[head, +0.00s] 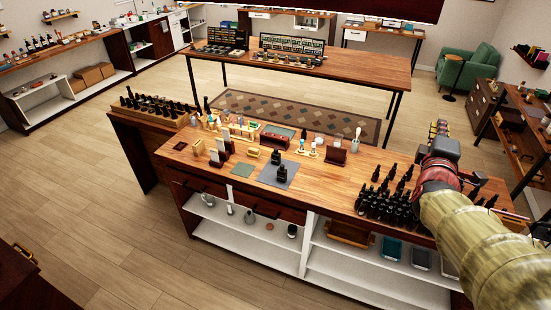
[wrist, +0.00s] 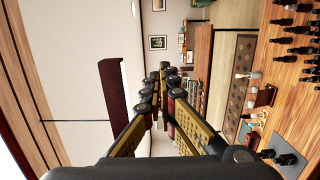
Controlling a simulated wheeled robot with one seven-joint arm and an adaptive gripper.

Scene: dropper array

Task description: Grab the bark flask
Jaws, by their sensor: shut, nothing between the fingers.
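I cannot tell for sure which item is the bark flask. Two small dark bottles (head: 279,165) stand on a grey mat (head: 266,178) in the middle of the near bench; they also show at the lower right of the wrist view (wrist: 284,158). Many dark dropper bottles (head: 388,205) stand in a group at the bench's right end. My gripper (head: 439,128) is raised above the far right part of the bench, well apart from the bottles. In the wrist view its fingers (wrist: 163,70) meet at the tips, with nothing between them.
A second table (head: 345,72) stands behind, past a patterned rug (head: 300,112). Floor at left is clear.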

